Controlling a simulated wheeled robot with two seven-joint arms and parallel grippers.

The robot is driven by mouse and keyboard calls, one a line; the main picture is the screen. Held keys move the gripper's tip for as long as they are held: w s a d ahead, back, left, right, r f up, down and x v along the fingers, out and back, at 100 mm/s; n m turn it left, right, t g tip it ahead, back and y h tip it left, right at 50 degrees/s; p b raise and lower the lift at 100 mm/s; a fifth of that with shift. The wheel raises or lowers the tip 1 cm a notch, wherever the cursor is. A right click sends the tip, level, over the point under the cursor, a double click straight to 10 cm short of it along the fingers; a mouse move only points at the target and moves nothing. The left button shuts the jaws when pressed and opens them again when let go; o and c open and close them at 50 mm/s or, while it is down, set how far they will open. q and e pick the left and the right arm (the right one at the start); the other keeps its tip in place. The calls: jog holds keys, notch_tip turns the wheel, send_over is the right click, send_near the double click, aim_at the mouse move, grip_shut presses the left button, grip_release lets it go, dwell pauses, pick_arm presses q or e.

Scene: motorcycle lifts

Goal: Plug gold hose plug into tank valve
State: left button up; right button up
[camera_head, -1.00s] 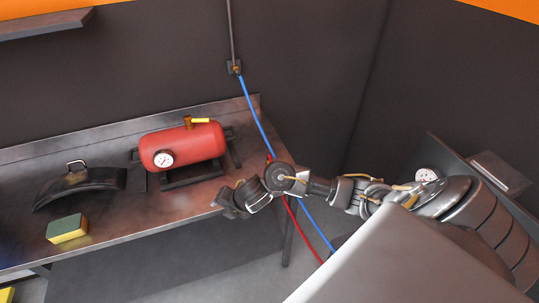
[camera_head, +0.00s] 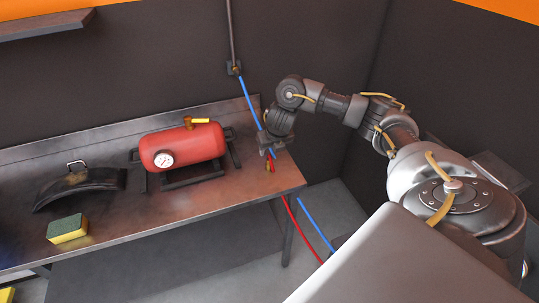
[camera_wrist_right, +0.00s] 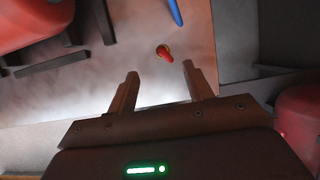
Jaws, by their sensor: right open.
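The red tank (camera_head: 183,147) lies on its stand on the workbench, with a gold valve and yellow handle (camera_head: 198,121) on top and a gauge in front. The gold hose plug (camera_head: 270,167) is a small piece with a red hose end at the bench's right part. In the right wrist view the red hose end with a gold ring (camera_wrist_right: 165,54) shows just beyond the fingertips. My right gripper (camera_head: 271,150) is open and empty, pointing down above the plug. In the right wrist view its two fingers (camera_wrist_right: 160,72) stand apart. My left gripper is not in view.
A blue hose (camera_head: 250,103) hangs from a wall fitting (camera_head: 234,68) behind my right gripper. A red hose (camera_head: 296,222) runs down beside the bench (camera_head: 225,193). A black fender (camera_head: 80,188) and a yellow-green sponge (camera_head: 67,229) lie at left.

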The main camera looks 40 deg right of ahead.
aim_at(269, 157)
jog(key=b+x, duration=0.2)
jog(key=x, duration=0.3)
jog(key=shift+s+f+b, duration=0.1)
jog(key=shift+f+b, duration=0.05)
jog(key=shift+b, duration=0.15)
jog(key=shift+d+f, duration=0.1)
jog(key=shift+f, duration=0.05)
jog(key=shift+w+f, duration=0.2)
jog(key=shift+f, duration=0.1)
jog(key=shift+d+b+x, duration=0.1)
jog(key=shift+b+x, duration=0.25)
jog(key=shift+x, duration=0.8)
jog(key=shift+d+b+x, duration=0.15)
jog(key=shift+b+x, duration=0.15)
jog(key=shift+x, duration=0.8)
jog(key=shift+w+r, duration=0.1)
jog(key=shift+w, duration=0.05)
